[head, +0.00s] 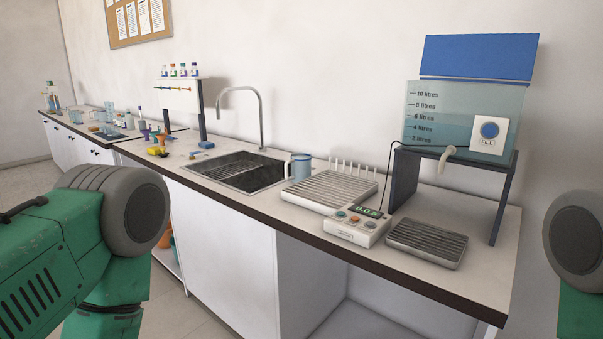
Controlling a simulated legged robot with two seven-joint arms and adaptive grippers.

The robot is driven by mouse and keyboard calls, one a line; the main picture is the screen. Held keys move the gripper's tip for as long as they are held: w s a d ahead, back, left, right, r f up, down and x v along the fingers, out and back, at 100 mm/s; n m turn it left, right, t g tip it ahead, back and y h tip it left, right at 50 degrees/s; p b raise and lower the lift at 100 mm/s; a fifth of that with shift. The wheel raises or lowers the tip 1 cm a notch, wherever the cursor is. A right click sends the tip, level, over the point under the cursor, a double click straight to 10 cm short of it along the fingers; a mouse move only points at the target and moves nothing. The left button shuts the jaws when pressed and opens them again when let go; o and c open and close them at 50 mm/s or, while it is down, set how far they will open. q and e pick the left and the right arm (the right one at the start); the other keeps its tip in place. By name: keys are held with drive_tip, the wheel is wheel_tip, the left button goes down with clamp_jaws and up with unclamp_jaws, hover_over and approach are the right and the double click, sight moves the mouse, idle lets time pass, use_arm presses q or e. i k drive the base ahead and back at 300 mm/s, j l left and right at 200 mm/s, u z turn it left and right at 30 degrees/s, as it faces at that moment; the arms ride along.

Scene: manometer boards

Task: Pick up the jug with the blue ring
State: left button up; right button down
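A small clear blue-tinted jug (301,166) stands upright on the worktop between the sink and the white draining rack. It has a handle on its left side and a bluish band near its top; at this size I cannot be sure that the band is a blue ring. Parts of my green and grey arms show at the left and right edges. Neither gripper is in view, and nothing shows them near the jug.
The sink (236,169) with its tall tap (247,110) lies left of the jug. The white draining rack (327,189), a control box (357,226) and a metal drip tray (427,243) stand to the right. A water tank (465,112) stands on a dark stand (406,181). Glassware fills the far bench.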

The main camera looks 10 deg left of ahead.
sight(300, 162)
drive_tip(key=i+j, duration=0.25)
drive_tip(key=i+j+z, duration=0.1)
drive_tip(key=j, duration=0.3)
drive_tip(key=i+j+z, duration=0.1)
drive_tip(key=i+j, duration=0.45)
drive_tip(key=j, duration=0.2)
